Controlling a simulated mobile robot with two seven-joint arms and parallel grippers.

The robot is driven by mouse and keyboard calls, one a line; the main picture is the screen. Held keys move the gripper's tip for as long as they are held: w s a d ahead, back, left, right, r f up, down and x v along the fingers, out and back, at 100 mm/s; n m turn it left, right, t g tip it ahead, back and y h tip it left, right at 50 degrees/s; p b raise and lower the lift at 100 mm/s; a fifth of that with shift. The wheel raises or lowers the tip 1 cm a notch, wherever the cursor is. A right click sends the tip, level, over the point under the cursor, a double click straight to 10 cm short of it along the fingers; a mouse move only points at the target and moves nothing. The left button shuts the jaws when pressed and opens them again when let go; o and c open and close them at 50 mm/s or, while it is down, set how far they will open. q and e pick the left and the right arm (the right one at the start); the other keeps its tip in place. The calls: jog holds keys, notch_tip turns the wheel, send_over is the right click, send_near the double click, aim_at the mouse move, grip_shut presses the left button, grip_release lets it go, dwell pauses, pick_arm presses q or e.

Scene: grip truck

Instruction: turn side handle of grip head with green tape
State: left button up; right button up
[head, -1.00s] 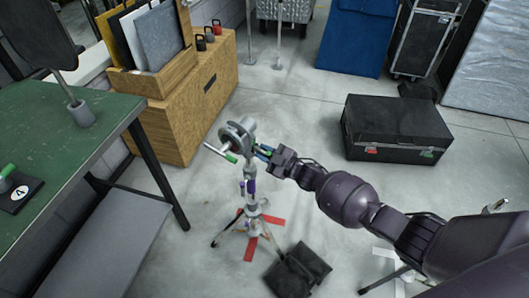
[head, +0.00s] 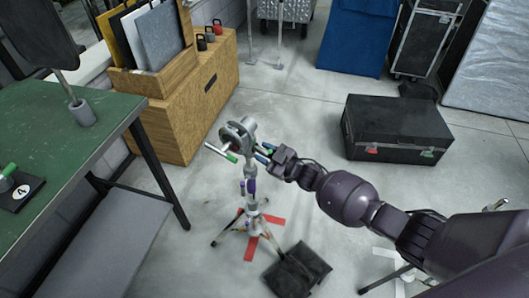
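The grip head (head: 236,136) is a grey round clamp on top of a silver stand (head: 250,190). A side handle (head: 217,150) sticks out to its left and front, with green tape (head: 231,157) near its inner end. My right gripper (head: 262,154) is at the right side of the head, close to it. Blue and green show at its fingertips. The fingers are small here, and I cannot tell whether they are open or touch anything. My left gripper is out of view.
A green table (head: 70,130) stands at the left, with a wooden cabinet (head: 190,115) behind the stand. A black case (head: 395,128) lies on the floor at the right. A black sandbag (head: 297,270) and red floor tape (head: 251,248) are at the stand's foot.

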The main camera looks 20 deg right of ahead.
jog(key=shift+o, duration=0.8)
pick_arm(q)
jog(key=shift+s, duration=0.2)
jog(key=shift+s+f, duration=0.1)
pick_arm(e)
jog(key=shift+s+d, duration=0.1)
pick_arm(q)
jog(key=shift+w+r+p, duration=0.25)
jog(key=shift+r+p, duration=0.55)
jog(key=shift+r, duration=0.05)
pick_arm(e)
jog(key=v, duration=1)
jog(key=shift+s, duration=0.25)
jog(key=shift+d+r, duration=0.1)
